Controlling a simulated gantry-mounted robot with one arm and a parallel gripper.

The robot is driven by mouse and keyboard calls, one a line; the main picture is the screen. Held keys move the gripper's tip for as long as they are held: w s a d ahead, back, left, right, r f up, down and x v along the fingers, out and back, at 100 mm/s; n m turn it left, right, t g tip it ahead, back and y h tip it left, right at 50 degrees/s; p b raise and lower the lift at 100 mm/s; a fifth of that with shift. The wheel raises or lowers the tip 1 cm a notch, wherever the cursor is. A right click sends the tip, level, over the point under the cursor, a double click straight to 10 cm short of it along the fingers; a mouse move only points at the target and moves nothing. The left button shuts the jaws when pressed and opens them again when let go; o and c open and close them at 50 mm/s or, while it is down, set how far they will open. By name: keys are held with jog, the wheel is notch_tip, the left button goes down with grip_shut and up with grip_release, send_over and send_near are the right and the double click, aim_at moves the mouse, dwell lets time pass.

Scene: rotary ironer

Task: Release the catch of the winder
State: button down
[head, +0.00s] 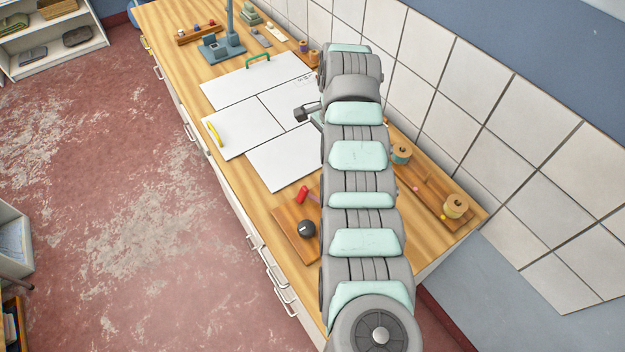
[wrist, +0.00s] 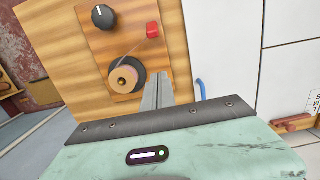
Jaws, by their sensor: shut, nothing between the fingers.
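The winder is a brown wooden board (head: 283,221), partly covered by my arm in the head view; it also shows in the wrist view (wrist: 92,52). It carries a black round knob (head: 307,229), also in the wrist view (wrist: 103,17). A red grip (head: 302,194), seen in the wrist view (wrist: 152,30), sits on a thin grey bar running toward a drum (wrist: 124,80) with a pinkish-brown face and dark rim. My gripper (wrist: 159,77) is shut and empty, its fingertips beside the drum in the picture and apart from the red grip. Contact with the drum cannot be told.
White panels (head: 285,162) lie on the wooden bench (head: 228,176), with a yellow handle (head: 214,134) and a green handle (head: 258,59). A wooden rack with spools (head: 455,206) stands right of my arm. A tiled wall (head: 480,95) bounds the bench.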

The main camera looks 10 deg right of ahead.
aim_at(302, 195)
jog(key=shift+f, duration=0.1)
jog(key=f, duration=1)
jog(key=shift+s+a+p, duration=0.15)
jog(key=shift+a+p, duration=0.2)
jog(key=shift+a, duration=0.05)
jog(key=shift+s+a+r+p, duration=0.2)
jog(key=shift+r+p, duration=0.25)
jog(key=shift+p, duration=0.4)
jog(key=shift+s+a+r+p, duration=0.1)
jog(key=shift+a+r+p, duration=0.15)
jog(key=shift+a+p, duration=0.35)
jog(key=shift+s+a+r+p, duration=0.25)
jog(key=shift+a+r+p, duration=0.05)
jog(key=shift+a+p, duration=0.3)
jog(key=shift+s+a+f, duration=0.1)
jog(key=shift+s+a, duration=0.1)
jog(key=shift+a, duration=0.05)
